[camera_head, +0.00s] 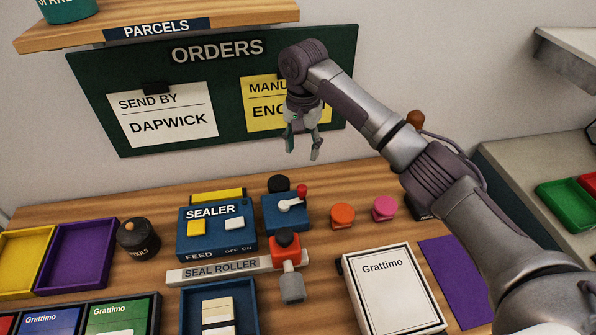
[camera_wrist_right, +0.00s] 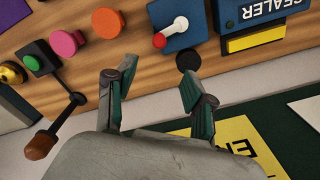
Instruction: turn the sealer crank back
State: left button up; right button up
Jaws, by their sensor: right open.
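The sealer (camera_head: 215,240) is a blue box with yellow and white buttons. At its right stands a small blue box (camera_head: 271,217) bearing a white hub and a short red-knobbed crank (camera_head: 301,191). In the head view the crank's arm points right and up. The right wrist view shows the red knob (camera_wrist_right: 159,40) and the sealer (camera_wrist_right: 250,15) too. My right gripper (camera_head: 302,148) is open and empty, in front of the orders board and above the back of the table, apart from the crank. It also shows in the wrist view (camera_wrist_right: 159,72). My left gripper is out of view.
A seal roller bar (camera_head: 215,269) with a red block (camera_head: 286,245) lies in front of the sealer. Orange (camera_head: 342,215) and pink (camera_head: 384,207) knobs stand to the right. A brown-handled lever (camera_wrist_right: 40,143) is at the wrist view's left. The orders board (camera_head: 215,65) hangs behind.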

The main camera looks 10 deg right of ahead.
aim_at(302, 186)
jog(key=f+p, duration=0.2)
jog(key=f, duration=1)
jog(key=shift+s+f, duration=0.15)
jog(key=shift+s, duration=0.05)
jog(key=shift+f, duration=0.6)
grip_shut()
jog(key=shift+w, duration=0.1)
